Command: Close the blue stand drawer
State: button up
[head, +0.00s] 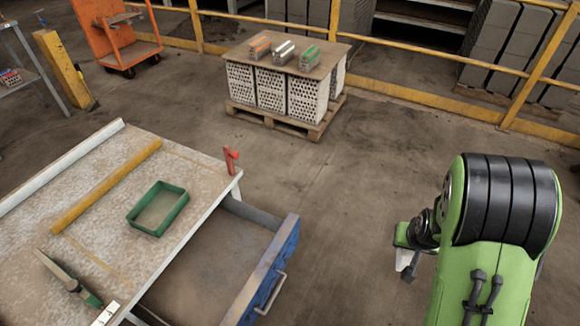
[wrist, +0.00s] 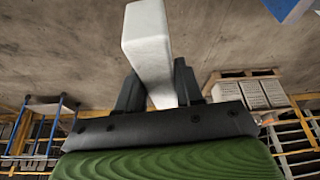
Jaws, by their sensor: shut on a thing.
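The blue stand drawer (head: 270,272) is pulled out from the right side of the workbench in the head view. Its blue front has a metal handle (head: 271,293), and its visible inside looks empty. My gripper (wrist: 158,88) is shut on a pale grey-white block (wrist: 148,40), which sticks out beyond the dark fingers in the wrist view. In the head view my gripper (head: 407,262) is right of the drawer, apart from it, with part of the pale block showing below. A blue corner (wrist: 288,8) shows at the upper right of the wrist view; I cannot tell surely that it is the drawer.
The workbench top (head: 95,190) holds a green tray (head: 158,208), a yellow bar (head: 108,185), a trowel (head: 68,278) and a red clamp-like thing (head: 230,160). A pallet stack (head: 285,88) carries several striped bricks. Floor between drawer and arm is clear.

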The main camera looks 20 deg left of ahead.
aim_at(123, 190)
jog(key=i+u, duration=0.4)
jog(key=i, duration=0.15)
jog(key=i+l+u, duration=0.2)
jog(key=i+u, duration=0.25)
jog(key=i, duration=0.15)
jog(key=i+l+u, duration=1.25)
jog(key=l, duration=0.35)
jog(key=i+l+u, duration=0.15)
jog(key=u, duration=0.25)
jog(key=i+l+u, duration=0.25)
jog(key=u, duration=0.15)
jog(key=i+u, duration=0.25)
jog(key=u, duration=0.25)
jog(key=i+l+u, duration=0.15)
jog(key=i+u, duration=0.15)
jog(key=u, duration=0.2)
jog(key=i+l+u, duration=0.2)
jog(key=u, duration=0.3)
jog(key=i+l+u, duration=0.2)
jog(key=l+u, duration=0.25)
jog(key=i+l+u, duration=0.15)
jog(key=u, duration=0.35)
jog(key=l+u, duration=1)
jog(key=i+u, duration=0.1)
jog(key=u, duration=0.2)
jog(key=k, duration=0.15)
